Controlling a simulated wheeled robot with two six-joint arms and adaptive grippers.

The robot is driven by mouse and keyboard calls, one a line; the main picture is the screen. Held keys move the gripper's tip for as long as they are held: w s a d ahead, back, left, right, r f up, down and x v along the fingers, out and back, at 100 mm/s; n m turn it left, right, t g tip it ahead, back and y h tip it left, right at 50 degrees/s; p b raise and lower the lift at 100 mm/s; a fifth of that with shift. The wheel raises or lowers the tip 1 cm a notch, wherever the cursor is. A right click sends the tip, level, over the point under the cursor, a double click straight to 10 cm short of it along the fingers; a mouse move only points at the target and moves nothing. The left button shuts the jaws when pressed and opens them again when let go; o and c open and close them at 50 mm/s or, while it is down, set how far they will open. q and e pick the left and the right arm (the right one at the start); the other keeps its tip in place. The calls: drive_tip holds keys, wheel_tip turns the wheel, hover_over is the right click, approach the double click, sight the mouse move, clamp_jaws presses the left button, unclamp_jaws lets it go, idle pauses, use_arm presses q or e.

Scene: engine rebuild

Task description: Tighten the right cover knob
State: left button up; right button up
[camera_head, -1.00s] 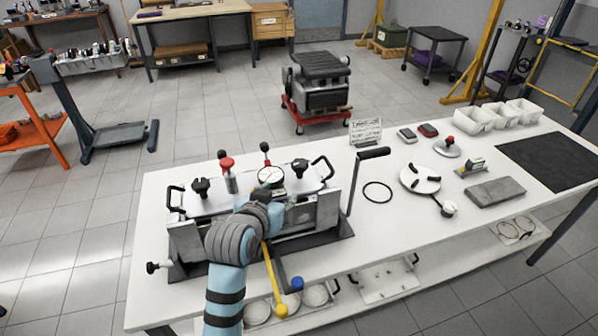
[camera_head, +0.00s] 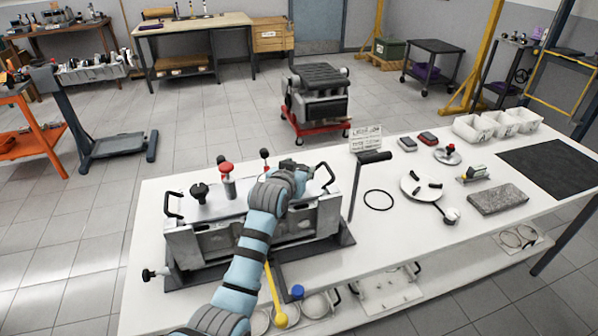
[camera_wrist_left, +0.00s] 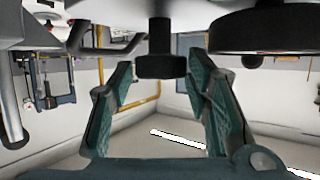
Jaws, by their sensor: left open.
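The right cover knob shows as a black cylindrical knob (camera_wrist_left: 160,65) in the left wrist view, between the two fingertips in the picture; I cannot tell if they touch it. In the head view my arm hides this knob. My left gripper (camera_wrist_left: 160,90) is open with nothing held. In the head view the left gripper (camera_head: 298,170) is over the right end of the grey metal engine unit (camera_head: 185,245), by its right handle (camera_head: 325,176). The black left cover knob (camera_head: 199,191) stands upright at the other end. My right gripper is out of view.
A red-topped part (camera_head: 226,180) stands mid-cover, and a large dark round part (camera_wrist_left: 268,30) is close beside the gripper. A tall black-handled lever (camera_head: 356,185), a black ring (camera_head: 379,200) and a white disc (camera_head: 420,187) are to the right on the white bench.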

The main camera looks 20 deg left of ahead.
use_arm(q)
drive_tip(key=c, duration=0.9)
drive_tip(key=shift+o, duration=0.2)
drive_tip(key=shift+a+r+m+h+p, duration=0.1)
drive_tip(key=shift+r+m+h+p, duration=0.1)
drive_tip(key=shift+m+h+p, duration=0.6)
drive_tip(key=shift+a+f+m+h, duration=0.15)
drive_tip(key=shift+m+h, duration=0.15)
drive_tip(key=shift+h, duration=0.2)
drive_tip(key=shift+w+a+f+m+g+h+b, duration=0.1)
drive_tip(key=shift+f+m+g+h+b, duration=0.15)
drive_tip(key=shift+m+h+b, duration=0.3)
drive_tip(key=shift+w+f+m+g+h+b, duration=0.1)
drive_tip(key=shift+f+m+g+h+b, duration=0.05)
drive_tip(key=shift+m+g+h+b, duration=0.3)
drive_tip(key=shift+r+h, duration=0.1)
drive_tip(key=shift+h, duration=0.2)
drive_tip(key=shift+s+r+m, duration=0.15)
drive_tip(key=shift+r+m, duration=0.05)
drive_tip(key=shift+m, duration=0.1)
drive_tip(key=o, duration=0.9)
drive_tip(key=shift+c, duration=0.2)
